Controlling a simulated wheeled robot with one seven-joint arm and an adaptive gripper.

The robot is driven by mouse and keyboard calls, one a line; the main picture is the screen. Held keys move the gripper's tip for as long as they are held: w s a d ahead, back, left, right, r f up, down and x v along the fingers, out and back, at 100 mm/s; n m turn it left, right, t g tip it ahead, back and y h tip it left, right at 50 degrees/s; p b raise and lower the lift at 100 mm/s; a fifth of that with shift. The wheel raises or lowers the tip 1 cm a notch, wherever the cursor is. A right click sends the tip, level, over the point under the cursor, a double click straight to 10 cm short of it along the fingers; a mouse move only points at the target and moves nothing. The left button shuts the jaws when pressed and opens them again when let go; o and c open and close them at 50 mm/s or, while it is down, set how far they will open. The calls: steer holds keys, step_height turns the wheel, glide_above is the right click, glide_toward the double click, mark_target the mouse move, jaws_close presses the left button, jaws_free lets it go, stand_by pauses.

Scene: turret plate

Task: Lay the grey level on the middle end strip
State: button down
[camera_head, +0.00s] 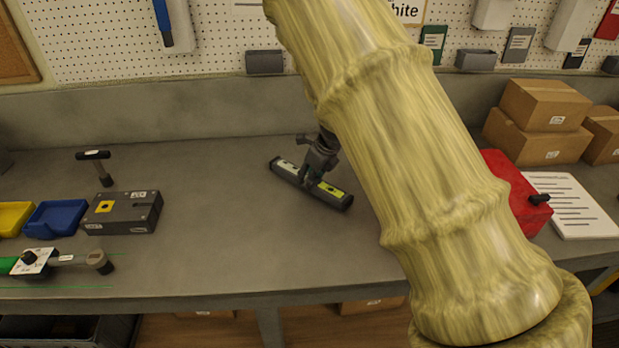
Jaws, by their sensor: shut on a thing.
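The grey level (333,195) is a bar with dark ends and yellow-green patches on its top. It is near the middle of the workbench, slanting down to the right. My gripper (312,182) is shut on the level around its middle, coming from above. I cannot tell whether the level touches the bench or is held just over it. A dark grey block (130,222) with a slot and a yellow patch stands on the left of the bench. I cannot make out which part is the middle end strip.
A hammer-like tool (104,178), a blue bin (55,219), a yellow bin (14,217) and a green-handled tool with a gauge (66,258) are at left. A red box (509,186), paper (568,205) and cardboard boxes (541,105) are at right. The bench between is clear.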

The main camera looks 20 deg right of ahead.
steer(key=shift+s+f, duration=0.2)
steer(key=shift+f, duration=0.15)
steer(key=shift+s+d, duration=0.1)
steer(key=shift+s, duration=0.15)
steer(key=shift+s+r, duration=0.35)
steer(key=shift+s, duration=0.15)
steer(key=shift+w+f, duration=0.5)
steer(key=shift+f, duration=0.15)
steer(key=c, duration=1)
jaws_free()
steer(key=shift+w, duration=0.1)
steer(key=shift+c, duration=0.2)
steer(key=shift+o, duration=0.7)
steer(key=shift+r, duration=0.1)
steer(key=shift+s+r, duration=0.2)
steer(key=shift+s, duration=0.15)
steer(key=shift+w, duration=0.1)
